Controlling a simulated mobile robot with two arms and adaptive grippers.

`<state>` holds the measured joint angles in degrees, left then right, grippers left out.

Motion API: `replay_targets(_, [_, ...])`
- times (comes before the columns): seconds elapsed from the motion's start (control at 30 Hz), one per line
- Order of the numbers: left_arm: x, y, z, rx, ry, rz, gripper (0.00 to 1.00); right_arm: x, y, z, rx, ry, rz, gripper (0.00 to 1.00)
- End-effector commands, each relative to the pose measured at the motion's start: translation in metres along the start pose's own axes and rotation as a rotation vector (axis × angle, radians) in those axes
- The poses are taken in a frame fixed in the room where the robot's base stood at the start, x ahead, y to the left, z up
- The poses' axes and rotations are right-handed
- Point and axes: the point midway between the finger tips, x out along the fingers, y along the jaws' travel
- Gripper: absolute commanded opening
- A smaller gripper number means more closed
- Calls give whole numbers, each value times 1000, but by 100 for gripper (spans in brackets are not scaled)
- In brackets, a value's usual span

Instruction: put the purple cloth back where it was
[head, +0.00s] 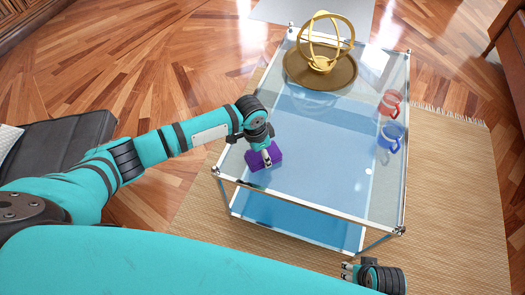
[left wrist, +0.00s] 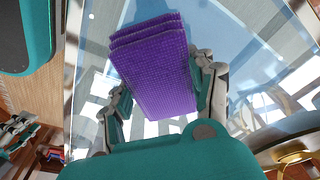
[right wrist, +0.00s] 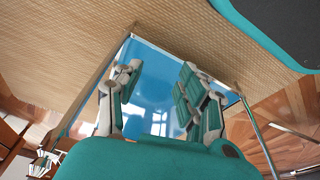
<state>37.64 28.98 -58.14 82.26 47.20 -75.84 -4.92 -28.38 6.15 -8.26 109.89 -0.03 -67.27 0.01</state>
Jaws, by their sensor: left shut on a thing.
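The purple cloth (head: 264,157) is a folded stack at the near left part of the glass-topped table (head: 315,185). My left gripper (head: 266,158) is over it, and the left wrist view shows the cloth (left wrist: 155,70) between its two fingers (left wrist: 163,90), shut on it. I cannot tell whether the cloth touches the glass. My right gripper (head: 345,270) is empty and low beyond the table's near edge. In the right wrist view its fingers (right wrist: 160,100) are apart.
A golden ring ornament (head: 322,62) stands on a round brown base at the table's far end. A red mug (head: 390,103) and a blue mug (head: 391,136) stand at the right edge. The table's middle is clear. A dark padded seat (head: 65,145) is at left.

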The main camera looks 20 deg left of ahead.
Motion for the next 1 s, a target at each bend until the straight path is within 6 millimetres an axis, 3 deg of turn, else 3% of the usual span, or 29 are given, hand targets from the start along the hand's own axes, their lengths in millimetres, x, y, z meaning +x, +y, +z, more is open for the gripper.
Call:
replay_targets(0.03, [1, 0, 0, 0, 0, 0, 57, -4, 0, -2, 0, 7, 0, 40])
replay_targets(0.2, [1, 0, 0, 0, 0, 0, 79, -5, 0, -4, 0, 11, 0, 40])
replay_targets(0.57, [-4, 0, -1, 1, 2, -1, 79, -3, 0, -3, 0, 7, -1, 40])
replay_targets(0.6, [-9, 0, -1, 0, 2, 0, 79, -4, 0, -2, 0, 6, 0, 40])
replay_targets(0.77, [-36, 0, -2, 1, 3, -1, 79, 28, -1, 14, -3, -16, -2, 40])
replay_targets(1.0, [-87, -1, -2, 0, 3, -1, 79, 67, -3, 42, -8, -39, -5, 40])
